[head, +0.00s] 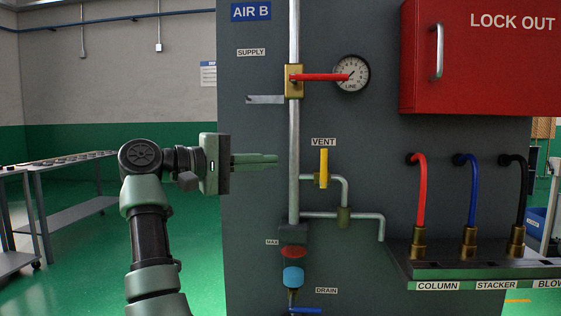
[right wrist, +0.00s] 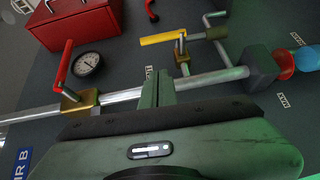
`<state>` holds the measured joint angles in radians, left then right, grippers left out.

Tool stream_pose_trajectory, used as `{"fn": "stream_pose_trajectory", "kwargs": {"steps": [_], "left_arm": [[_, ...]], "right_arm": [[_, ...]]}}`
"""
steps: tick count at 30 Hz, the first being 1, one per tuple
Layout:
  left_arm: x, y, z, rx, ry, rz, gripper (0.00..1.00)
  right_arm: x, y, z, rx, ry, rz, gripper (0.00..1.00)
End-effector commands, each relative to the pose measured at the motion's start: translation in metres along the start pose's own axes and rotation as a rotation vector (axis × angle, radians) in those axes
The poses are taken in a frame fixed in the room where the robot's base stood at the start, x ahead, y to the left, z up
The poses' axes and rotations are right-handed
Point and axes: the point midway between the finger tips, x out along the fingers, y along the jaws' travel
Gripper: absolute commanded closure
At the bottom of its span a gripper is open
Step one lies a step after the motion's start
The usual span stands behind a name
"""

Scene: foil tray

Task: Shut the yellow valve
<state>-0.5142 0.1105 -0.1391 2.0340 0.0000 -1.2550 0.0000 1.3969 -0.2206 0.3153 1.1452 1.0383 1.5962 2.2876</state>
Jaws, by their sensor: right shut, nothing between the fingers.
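The yellow valve is the vent valve, with a yellow lever (head: 323,163) on a small brass body (head: 320,182) under the VENT label. Its lever stands upright, across the short horizontal branch pipe (head: 306,178). In the right wrist view the lever (right wrist: 160,39) lies beyond the fingertips, clear of them. My right gripper (head: 276,160) is shut and empty. Its fingers point right, left of the vertical main pipe (head: 294,130) and of the yellow lever in the head view. The fingers also show in the right wrist view (right wrist: 153,76), overlapping the main pipe there; contact cannot be told. My left gripper is out of view.
A red lever (head: 320,77) lies horizontally across the supply pipe, above, before a round gauge (head: 352,75). A metal tab (head: 265,99) sticks out left of the pipe. A red lock-out box (head: 470,75) and several hoses are at right. A blue drain lever (head: 305,310) is below.

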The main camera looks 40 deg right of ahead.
Motion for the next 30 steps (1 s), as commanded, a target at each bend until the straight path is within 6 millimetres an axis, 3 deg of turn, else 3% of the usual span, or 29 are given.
{"fn": "stream_pose_trajectory", "kwargs": {"steps": [3, 9, 30], "left_arm": [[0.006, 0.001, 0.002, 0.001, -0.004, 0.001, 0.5], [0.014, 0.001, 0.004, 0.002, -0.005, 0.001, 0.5], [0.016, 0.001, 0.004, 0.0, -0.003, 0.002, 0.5]], "right_arm": [[-0.023, 0.0, -0.001, -0.003, 0.004, 0.001, 1.0], [-0.043, -0.002, -0.001, -0.001, 0.001, 0.0, 1.0], [-0.044, -0.005, -0.003, -0.023, 0.004, 0.023, 1.0]]}}
